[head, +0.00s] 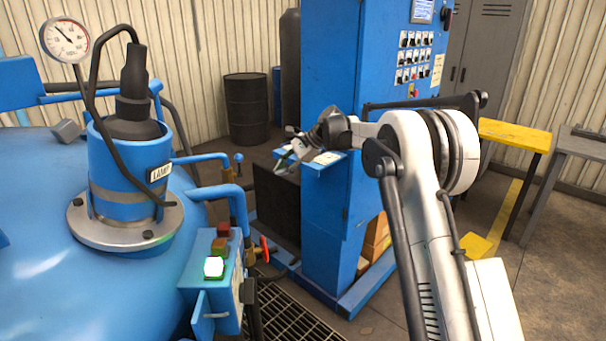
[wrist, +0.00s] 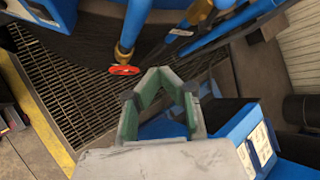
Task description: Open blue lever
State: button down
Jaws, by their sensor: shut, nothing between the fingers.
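A small blue lever (head: 238,160) with a rounded end stands at the blue pipes right of the big blue tank in the head view. In the wrist view a thin blue-and-dark handle (wrist: 181,32) beside a brass fitting (wrist: 199,12) looks like the same lever, but it is too small to be sure. My gripper (wrist: 158,75) has green fingers that meet at their tips, with nothing between them. In the head view it hangs right of the lever, in front of the blue cabinet, apart from the lever.
A blue button box (head: 213,285) stands by the tank. The tall blue control cabinet (head: 335,200) is close to my gripper. A floor grating (head: 285,318) lies below.

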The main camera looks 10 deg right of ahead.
jog(key=s+d+r+n+h+b, duration=0.1)
jog(key=s+r, duration=0.3)
jog(key=s, duration=0.4)
jog(key=s+d+r+n+t+h+b, duration=0.1)
jog(key=s+d+r+n+h+b, duration=0.1)
jog(key=s, duration=0.7)
jog(key=shift+d+r+n+t+b, duration=0.3)
jog(key=shift+d+r+n, duration=0.3)
jog(key=shift+d+r, duration=0.4)
jog(key=shift+s, duration=0.1)
